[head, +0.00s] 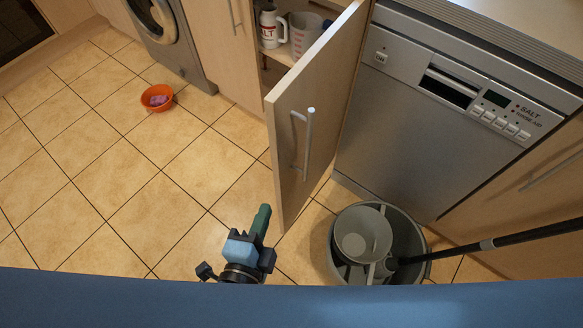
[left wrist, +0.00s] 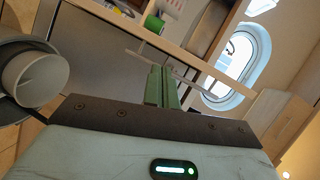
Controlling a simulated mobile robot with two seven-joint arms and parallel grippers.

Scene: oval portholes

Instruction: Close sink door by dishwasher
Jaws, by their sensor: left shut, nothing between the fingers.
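The sink door (head: 328,90) is a pale wooden cabinet door. It stands wide open, swung out towards me, with a metal bar handle (head: 306,138) on its face. The grey dishwasher (head: 395,110) is just right of it. My left gripper (head: 262,222) is low in front of the door, left of its lower outer corner. Its green fingers are shut and empty; they also show in the left wrist view (left wrist: 161,88). I cannot tell whether they touch the door. My right gripper is not in view.
A grey mop bucket (head: 424,265) with a dark pole stands on the floor before the dishwasher. A white jug (head: 270,28) and a measuring cup (head: 304,35) are inside the cabinet. An orange bowl (head: 148,105) lies on the tiles at left. The left floor is mostly clear.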

